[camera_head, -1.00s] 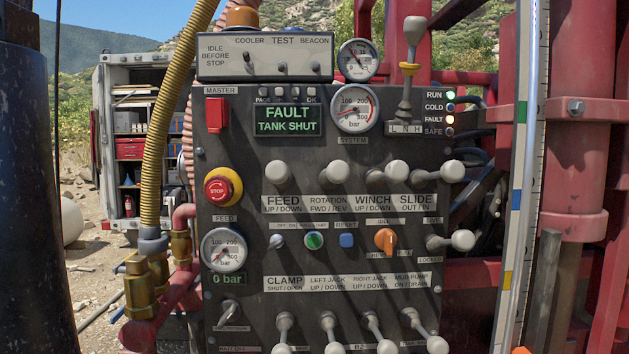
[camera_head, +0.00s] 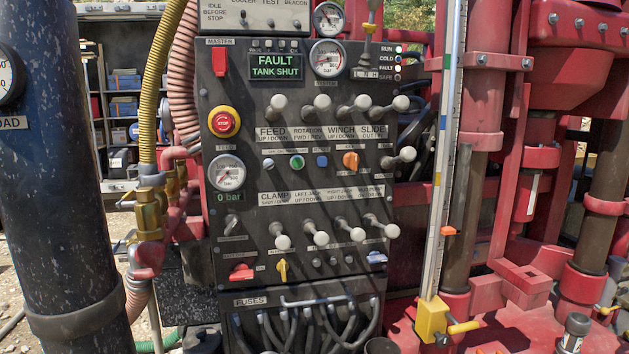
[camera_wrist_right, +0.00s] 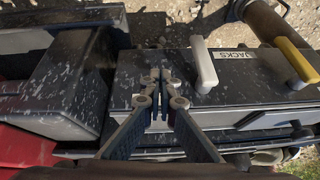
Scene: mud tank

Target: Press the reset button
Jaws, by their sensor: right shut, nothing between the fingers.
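The display (camera_head: 276,67) reads FAULT, TANK SHUT. Neither gripper shows in the head view. In the right wrist view my right gripper (camera_wrist_right: 160,76) is shut and empty, above a dark box (camera_wrist_right: 215,98) with a JACKS label. The reset button is not in that wrist view.
Lever knobs stick out above and below the button row. A red emergency stop (camera_head: 223,123) is at the panel's left. A dark cylinder (camera_head: 60,190) stands at left. White (camera_wrist_right: 204,65) and yellow levers (camera_wrist_right: 296,60) stand near my right gripper.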

